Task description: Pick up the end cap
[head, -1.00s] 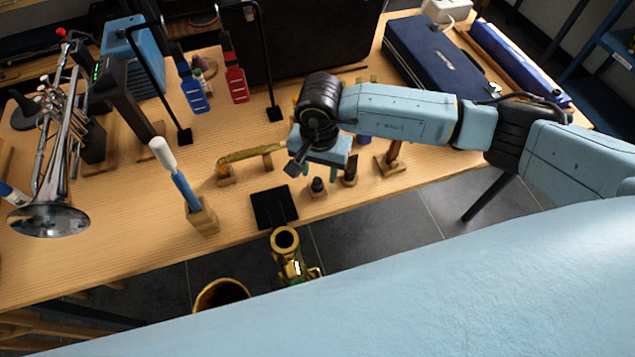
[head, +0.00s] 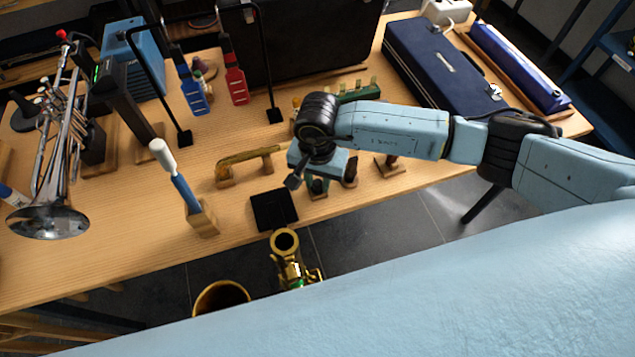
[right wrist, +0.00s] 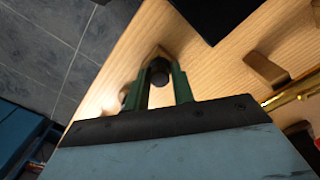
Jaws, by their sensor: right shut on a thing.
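The end cap (head: 318,186) is a small dark piece on a small wooden base near the front edge of the table. It also shows in the right wrist view (right wrist: 158,72) as a dark round piece between the fingers. My right gripper (head: 317,187) has come down over it from above, with a finger on each side. It is shut on the end cap, which still sits at its wooden base (right wrist: 158,53). The gripper partly hides the cap in the head view. My left gripper is not in view.
A black square pad (head: 273,210) lies to the left. A brass tube on wooden rests (head: 250,160) is behind it. A mouthpiece-like dark piece (head: 350,170) stands close on the right. A brush in a wooden block (head: 203,220) stands further left. Brass instruments stand below the table edge.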

